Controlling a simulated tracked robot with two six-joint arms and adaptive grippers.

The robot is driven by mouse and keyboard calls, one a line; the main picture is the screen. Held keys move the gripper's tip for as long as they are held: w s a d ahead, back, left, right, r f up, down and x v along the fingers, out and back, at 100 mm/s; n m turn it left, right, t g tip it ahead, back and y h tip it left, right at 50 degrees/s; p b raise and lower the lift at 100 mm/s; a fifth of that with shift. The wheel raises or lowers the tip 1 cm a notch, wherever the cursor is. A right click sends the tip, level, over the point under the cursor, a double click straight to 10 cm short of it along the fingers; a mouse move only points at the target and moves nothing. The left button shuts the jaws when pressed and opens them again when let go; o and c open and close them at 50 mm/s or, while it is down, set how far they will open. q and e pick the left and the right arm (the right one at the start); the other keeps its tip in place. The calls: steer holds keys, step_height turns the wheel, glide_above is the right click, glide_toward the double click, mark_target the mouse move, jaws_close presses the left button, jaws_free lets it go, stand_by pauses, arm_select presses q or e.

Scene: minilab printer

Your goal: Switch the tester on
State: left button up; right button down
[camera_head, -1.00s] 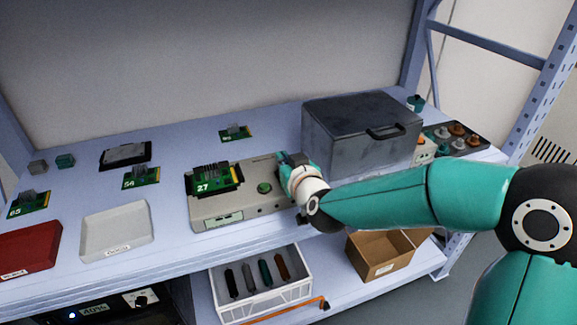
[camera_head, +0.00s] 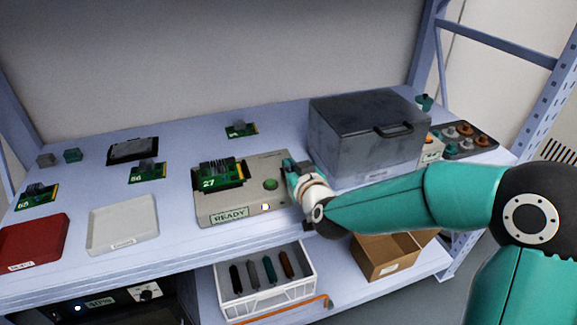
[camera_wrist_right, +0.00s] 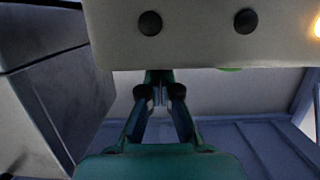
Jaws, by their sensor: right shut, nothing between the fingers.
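The tester (camera_head: 228,205) is a flat beige box on the bench. A green board marked 27 (camera_head: 208,182) sits on its left part. Its front label panel (camera_head: 229,217) is lit and reads READY. A small light (camera_head: 265,207) glows near the front edge. A round green button (camera_head: 270,184) is on its top. My right gripper (camera_head: 289,165) is shut and empty at the tester's right edge; contact cannot be told. In the right wrist view its fingers (camera_wrist_right: 160,93) are together beside a pale box face with two dark round knobs. My left gripper is not in view.
A dark grey lidded box (camera_head: 365,140) stands close behind and right of my right gripper. A white tray (camera_head: 122,224) and a red tray (camera_head: 33,242) lie to the left. Several green boards are spread on the bench. A crate (camera_head: 265,309) and a cardboard box (camera_head: 388,258) are below.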

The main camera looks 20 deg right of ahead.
steer(key=shift+r+p, duration=0.4)
steer(key=shift+r, duration=0.15)
steer(key=r+p, duration=0.1)
steer(key=r, duration=0.1)
steer(key=r+p, duration=0.1)
steer(key=p, duration=0.1)
steer(key=shift+w+r, duration=0.2)
steer(key=shift+r, duration=0.2)
steer(key=v, duration=0.9)
steer(key=shift+r, duration=0.35)
steer(key=shift+s, duration=0.1)
